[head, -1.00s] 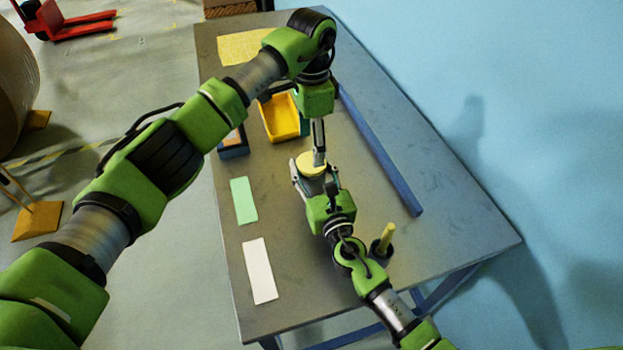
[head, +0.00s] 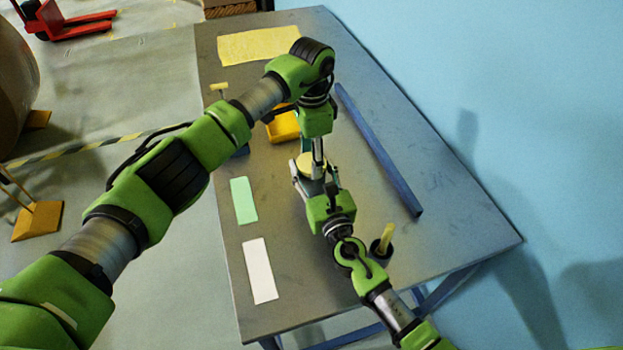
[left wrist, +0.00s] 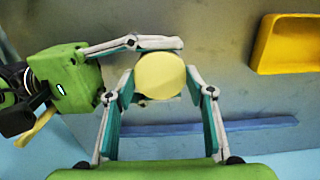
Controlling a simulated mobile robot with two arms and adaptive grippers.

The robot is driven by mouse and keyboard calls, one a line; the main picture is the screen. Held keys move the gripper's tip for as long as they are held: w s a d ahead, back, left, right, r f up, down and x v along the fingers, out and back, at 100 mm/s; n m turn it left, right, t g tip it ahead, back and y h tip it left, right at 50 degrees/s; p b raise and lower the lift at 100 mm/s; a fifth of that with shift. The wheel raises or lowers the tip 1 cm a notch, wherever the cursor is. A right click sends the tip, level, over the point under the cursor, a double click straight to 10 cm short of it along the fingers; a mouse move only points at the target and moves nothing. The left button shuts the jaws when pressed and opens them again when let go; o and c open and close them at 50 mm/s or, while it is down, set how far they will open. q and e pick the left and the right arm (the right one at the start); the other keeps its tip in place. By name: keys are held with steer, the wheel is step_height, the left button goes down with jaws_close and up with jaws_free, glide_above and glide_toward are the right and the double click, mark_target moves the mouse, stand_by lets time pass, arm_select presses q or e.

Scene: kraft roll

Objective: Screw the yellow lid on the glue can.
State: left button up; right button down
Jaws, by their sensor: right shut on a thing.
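The round yellow lid (head: 305,161) sits at the top of the glue can, on the table's middle; it also shows face-on in the left wrist view (left wrist: 160,75). The can is almost wholly hidden under the lid and between my right gripper's fingers. My right gripper (head: 314,174) is shut on the can from the near side. My left gripper (head: 318,172) points down over the lid. In the left wrist view its two fingers (left wrist: 160,88) are spread, one on each side of the lid, with their tips close to its rim. Contact with the rim cannot be told.
A yellow bin (head: 284,128) stands behind, partly covered by my left arm. A long blue bar (head: 380,150) lies to the right. A black cup with a yellow stick (head: 384,243) stands near my right wrist. Green (head: 244,201) and white (head: 259,270) sheets lie at left.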

arm_select(q)
steer(key=shift+o, duration=0.2)
steer(key=m, duration=0.6)
steer(key=shift+m, duration=0.3)
steer(key=shift+c, duration=0.2)
steer(key=o, duration=1.2)
steer(key=shift+r, duration=2.25)
steer(key=shift+c, duration=0.2)
